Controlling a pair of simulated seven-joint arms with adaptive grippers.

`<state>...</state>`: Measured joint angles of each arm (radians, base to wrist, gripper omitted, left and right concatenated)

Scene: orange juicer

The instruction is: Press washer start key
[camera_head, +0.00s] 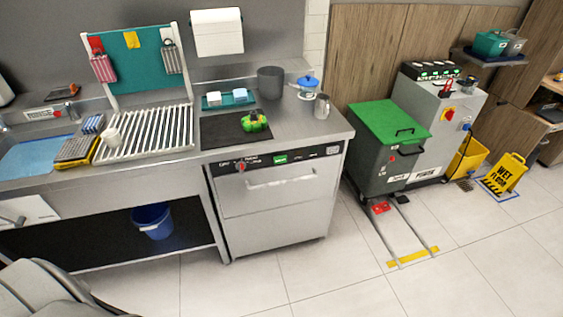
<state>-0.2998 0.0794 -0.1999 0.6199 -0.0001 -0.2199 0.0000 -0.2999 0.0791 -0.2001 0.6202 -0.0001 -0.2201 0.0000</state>
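The washer (272,208) is a silver under-counter machine with its front door shut and a horizontal bar handle (281,180). A dark control panel (262,161) runs along its top front. On the panel are a red knob (241,167) at the left, a small lit green patch (280,159) near the middle and a light label or button (332,150) at the right. The lettering is too small to read, so I cannot tell which part is the start key. Neither of my grippers is in view, and nothing touches the panel.
The steel counter above holds a white slatted rack (150,132), a green object (254,121) on a dark mat and a grey pot (270,82). A green-lidded bin (388,140) stands to the right. The tiled floor before the washer is clear.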

